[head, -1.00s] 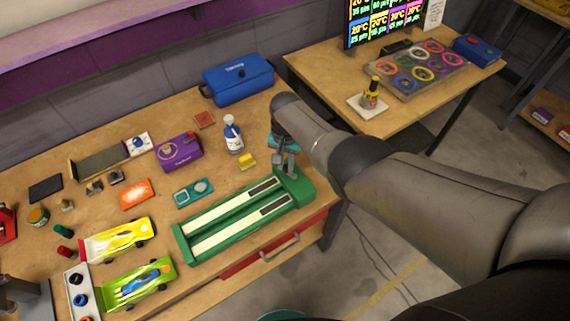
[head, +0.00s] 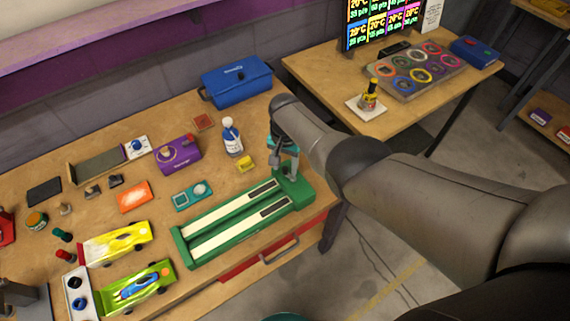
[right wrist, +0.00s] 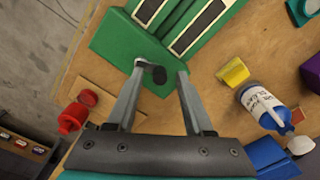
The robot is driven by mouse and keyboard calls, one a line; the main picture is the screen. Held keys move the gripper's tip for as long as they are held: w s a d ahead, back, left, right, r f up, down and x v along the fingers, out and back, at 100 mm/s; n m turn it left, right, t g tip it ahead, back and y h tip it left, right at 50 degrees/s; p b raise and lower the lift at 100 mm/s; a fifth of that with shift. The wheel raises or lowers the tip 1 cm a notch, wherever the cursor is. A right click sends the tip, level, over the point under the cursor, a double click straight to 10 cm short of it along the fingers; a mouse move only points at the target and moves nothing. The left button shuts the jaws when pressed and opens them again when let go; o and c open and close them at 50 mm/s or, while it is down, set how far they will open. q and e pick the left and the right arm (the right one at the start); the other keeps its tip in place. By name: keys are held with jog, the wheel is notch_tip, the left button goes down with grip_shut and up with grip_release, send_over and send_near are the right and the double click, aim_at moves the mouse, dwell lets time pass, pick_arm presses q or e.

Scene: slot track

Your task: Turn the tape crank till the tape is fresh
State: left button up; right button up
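The green two-lane track piece (head: 185,258) lies near the table's front right edge, with two pale tape strips, each with a dark patch at its right part. My right gripper (head: 284,168) is over its right end block. In the right wrist view the gripper (right wrist: 161,70) points down at the block, fingers apart. In the head view my gripper largely hides the crank. My left gripper is not in view.
A yellow block (head: 246,163), a blue-and-white bottle (head: 232,138) and a teal device (head: 192,196) stand close behind the track. Two toy cars, yellow (head: 115,242) and green (head: 137,287), are to its left. A red bottle (right wrist: 72,117) shows in the right wrist view.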

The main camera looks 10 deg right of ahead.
aim_at(285, 168)
jog(key=shift+r, duration=0.1)
notch_tip(285, 168, up, 7)
jog(key=p, duration=0.4)
jog(key=shift+p, duration=0.3)
notch_tip(285, 168, up, 8)
jog(key=shift+p, duration=0.3)
jog(key=shift+s, duration=0.1)
